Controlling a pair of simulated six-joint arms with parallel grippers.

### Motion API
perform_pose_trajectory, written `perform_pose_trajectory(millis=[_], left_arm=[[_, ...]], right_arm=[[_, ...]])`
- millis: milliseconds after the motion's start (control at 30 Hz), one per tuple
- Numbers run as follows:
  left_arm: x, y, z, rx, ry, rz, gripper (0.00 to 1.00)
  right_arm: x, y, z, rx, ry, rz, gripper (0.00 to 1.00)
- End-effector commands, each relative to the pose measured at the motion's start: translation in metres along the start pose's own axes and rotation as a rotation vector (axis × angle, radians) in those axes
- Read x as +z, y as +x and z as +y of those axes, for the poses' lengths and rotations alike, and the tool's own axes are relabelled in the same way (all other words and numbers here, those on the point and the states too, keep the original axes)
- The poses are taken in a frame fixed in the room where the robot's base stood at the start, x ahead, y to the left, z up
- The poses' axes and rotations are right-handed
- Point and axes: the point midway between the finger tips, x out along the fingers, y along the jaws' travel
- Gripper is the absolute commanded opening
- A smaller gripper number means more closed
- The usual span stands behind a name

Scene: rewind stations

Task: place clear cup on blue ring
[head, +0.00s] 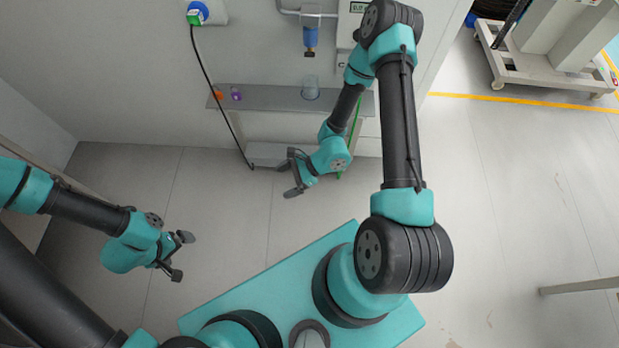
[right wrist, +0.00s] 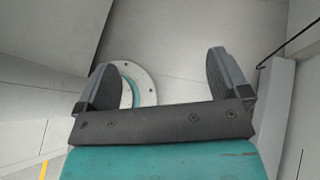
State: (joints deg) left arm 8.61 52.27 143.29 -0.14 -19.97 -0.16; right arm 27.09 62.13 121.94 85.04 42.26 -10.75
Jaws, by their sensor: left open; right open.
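A clear cup (head: 310,88) stands upright on a narrow grey shelf (head: 265,98) against the wall in the head view. I cannot make out a blue ring on the shelf; the cup may hide it. My right gripper (head: 289,178) is open and empty, in front of and below the shelf, apart from the cup. In the right wrist view its two fingers (right wrist: 160,68) are spread with nothing between them, and no cup shows. My left gripper (head: 181,256) is open and empty over the floor at the lower left, far from the shelf.
Small orange (head: 218,94) and purple (head: 236,93) items sit at the shelf's left. A blue-bodied filter (head: 311,38) hangs on the wall above the cup. A black cable (head: 207,75) runs down from a blue-and-green plug (head: 197,13). The floor (head: 225,200) between my grippers is clear.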

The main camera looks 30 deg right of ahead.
Motion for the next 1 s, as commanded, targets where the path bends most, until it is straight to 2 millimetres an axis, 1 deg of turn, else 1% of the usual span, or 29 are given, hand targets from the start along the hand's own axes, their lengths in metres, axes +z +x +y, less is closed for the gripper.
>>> perform_pose_trajectory(millis=[33,100,200,300,400,467,533,633,800,900,1000], left_arm=[[0.000,0.000,0.000,0.000,0.000,0.000,0.99],[0.000,0.000,0.000,0.000,0.000,0.000,0.99],[0.000,0.000,0.000,0.000,0.000,0.000,0.99],[0.000,0.000,0.000,0.000,0.000,0.000,0.99],[0.000,0.000,0.000,0.000,0.000,0.000,0.99],[0.000,0.000,0.000,0.000,0.000,0.000,0.99],[0.000,0.000,0.000,0.000,0.000,0.000,0.99],[0.000,0.000,0.000,0.000,0.000,0.000,0.99],[0.000,0.000,0.000,0.000,0.000,0.000,0.99],[0.000,0.000,0.000,0.000,0.000,0.000,0.99],[0.000,0.000,0.000,0.000,0.000,0.000,0.99]], right_arm=[[-0.001,-0.003,0.018,0.080,-0.057,0.042,0.94],[-0.009,-0.009,0.041,0.189,-0.146,0.107,0.94],[-0.021,-0.023,0.066,0.328,-0.288,0.200,0.94],[-0.034,-0.038,0.081,0.444,-0.446,0.289,0.94],[-0.046,-0.053,0.086,0.537,-0.619,0.372,0.94],[-0.052,-0.061,0.084,0.580,-0.730,0.418,0.94],[-0.057,-0.069,0.079,0.619,-0.863,0.465,0.94],[-0.059,-0.075,0.065,0.651,-1.064,0.521,0.94],[-0.048,-0.073,0.036,0.643,-1.389,0.569,0.94],[-0.038,-0.068,0.025,0.619,-1.519,0.573,0.94],[-0.032,-0.064,0.020,0.604,-1.585,0.570,0.94]])
